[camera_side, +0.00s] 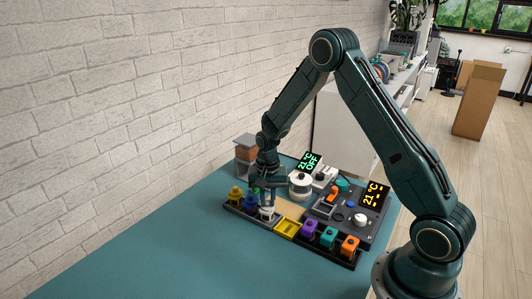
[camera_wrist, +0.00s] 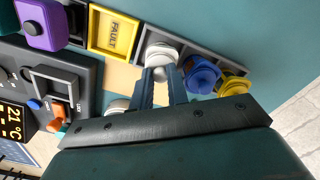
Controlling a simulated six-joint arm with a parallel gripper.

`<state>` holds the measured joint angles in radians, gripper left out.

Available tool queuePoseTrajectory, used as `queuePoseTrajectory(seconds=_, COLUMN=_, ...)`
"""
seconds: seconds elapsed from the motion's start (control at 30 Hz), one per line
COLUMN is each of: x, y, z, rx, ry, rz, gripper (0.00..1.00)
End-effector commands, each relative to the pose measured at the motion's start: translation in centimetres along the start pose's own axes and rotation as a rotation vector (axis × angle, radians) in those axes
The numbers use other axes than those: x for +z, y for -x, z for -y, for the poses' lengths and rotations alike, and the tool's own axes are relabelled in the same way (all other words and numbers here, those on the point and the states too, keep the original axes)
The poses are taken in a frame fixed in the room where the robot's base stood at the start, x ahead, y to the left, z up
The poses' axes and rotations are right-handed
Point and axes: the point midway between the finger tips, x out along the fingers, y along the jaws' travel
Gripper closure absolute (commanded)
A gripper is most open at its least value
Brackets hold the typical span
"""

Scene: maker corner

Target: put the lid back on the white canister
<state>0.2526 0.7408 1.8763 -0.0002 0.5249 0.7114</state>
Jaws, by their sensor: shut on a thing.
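My gripper (camera_side: 268,201) points down at the rack by the wall. In the wrist view its two fingers (camera_wrist: 161,76) are closed on a white knobbed piece (camera_wrist: 160,53), which looks like the lid. This white piece (camera_side: 267,212) is at a rack slot between the blue piece and the yellow plate; I cannot tell whether it is lifted. A wide white round body (camera_side: 300,184), probably the canister, stands behind the rack, right of my gripper. In the wrist view only part of a white round thing (camera_wrist: 118,104) shows beside the fingers.
The dark rack also holds blue (camera_wrist: 202,76) and yellow (camera_wrist: 233,84) pieces, a yellow FAULT plate (camera_wrist: 115,34), and purple (camera_side: 308,228), teal (camera_side: 328,237) and orange (camera_side: 349,245) pieces. A grey control panel (camera_side: 336,226) stands behind. The teal tabletop (camera_side: 170,250) is clear at front left.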

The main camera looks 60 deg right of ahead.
Motion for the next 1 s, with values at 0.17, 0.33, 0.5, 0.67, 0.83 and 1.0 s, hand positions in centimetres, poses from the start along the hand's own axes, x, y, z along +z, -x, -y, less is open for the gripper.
queuePoseTrajectory(seconds=0.17, x=0.00, y=-0.02, z=0.00, rx=0.000, ry=0.000, rz=0.000, gripper=1.00)
queuePoseTrajectory(seconds=0.33, x=0.00, y=-0.02, z=0.00, rx=0.000, ry=0.000, rz=0.000, gripper=0.80)
queuePoseTrajectory(seconds=0.5, x=0.00, y=-0.02, z=0.00, rx=0.000, ry=0.000, rz=0.000, gripper=0.58)
queuePoseTrajectory(seconds=0.67, x=0.00, y=-0.02, z=0.00, rx=0.000, ry=0.000, rz=0.000, gripper=0.57)
queuePoseTrajectory(seconds=0.83, x=0.00, y=-0.02, z=0.00, rx=0.000, ry=0.000, rz=0.000, gripper=0.37)
queuePoseTrajectory(seconds=1.0, x=0.00, y=-0.02, z=0.00, rx=0.000, ry=0.000, rz=0.000, gripper=0.37)
